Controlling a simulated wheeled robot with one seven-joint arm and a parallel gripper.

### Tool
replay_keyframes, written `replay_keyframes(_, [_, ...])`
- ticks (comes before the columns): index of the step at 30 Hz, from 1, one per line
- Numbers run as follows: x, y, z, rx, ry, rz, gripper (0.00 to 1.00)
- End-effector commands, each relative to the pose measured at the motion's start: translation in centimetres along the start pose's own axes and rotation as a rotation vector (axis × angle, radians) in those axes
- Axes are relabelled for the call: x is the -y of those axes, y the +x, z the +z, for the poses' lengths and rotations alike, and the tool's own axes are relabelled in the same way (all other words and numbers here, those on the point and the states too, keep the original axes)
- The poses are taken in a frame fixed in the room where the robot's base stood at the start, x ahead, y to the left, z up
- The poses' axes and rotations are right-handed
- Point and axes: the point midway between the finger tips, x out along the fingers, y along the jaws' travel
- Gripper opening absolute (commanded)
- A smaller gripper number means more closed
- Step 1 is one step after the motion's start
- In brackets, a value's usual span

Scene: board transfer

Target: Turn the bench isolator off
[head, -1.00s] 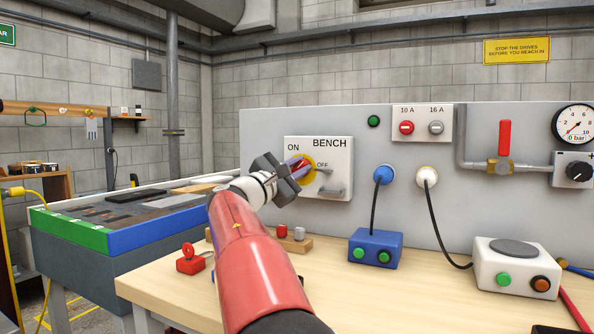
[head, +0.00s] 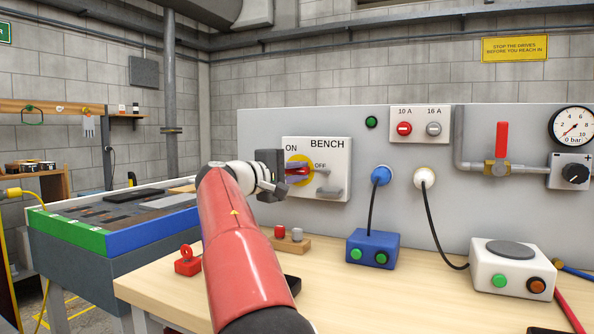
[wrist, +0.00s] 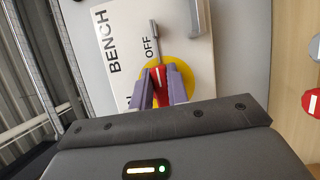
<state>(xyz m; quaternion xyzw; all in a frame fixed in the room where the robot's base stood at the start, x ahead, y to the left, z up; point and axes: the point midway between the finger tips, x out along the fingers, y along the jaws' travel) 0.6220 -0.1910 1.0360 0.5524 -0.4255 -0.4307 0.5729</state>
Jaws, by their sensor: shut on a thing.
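The bench isolator is a white plate (head: 331,155) marked BENCH, ON and OFF, fixed to the grey panel; it also shows sideways in the wrist view (wrist: 118,50). Its red handle (wrist: 159,76) sits on a yellow disc (wrist: 184,76). My gripper (wrist: 160,84) is shut on the red handle, with a purple finger on each side. In the head view, the handle lies about level and points right, towards the OFF mark. My gripper body hides part of the disc's left side there. A grey metal bar (wrist: 155,42) lies just beyond the handle's tip.
A red padlock (head: 187,262) stands on the wooden bench, beside a block with red and grey pegs (head: 290,241). A blue box (head: 372,249) and a white box (head: 514,268) with buttons stand to the right. Cables hang from the panel sockets.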

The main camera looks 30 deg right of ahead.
Motion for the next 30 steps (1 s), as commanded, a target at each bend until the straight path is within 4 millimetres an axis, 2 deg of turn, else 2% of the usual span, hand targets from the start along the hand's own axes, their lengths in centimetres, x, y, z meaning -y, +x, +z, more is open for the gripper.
replay_keyframes(19, [0.24,0.01,-0.01,0.001,0.042,-0.021,0.0])
replay_keyframes(20, [0.24,0.01,-0.02,0.001,0.042,-0.021,0.2])
replay_keyframes(24, [0.19,0.01,-0.01,0.001,0.042,-0.02,0.38])
replay_keyframes(30, [0.13,0.01,0.0,0.0,0.041,-0.018,0.38])
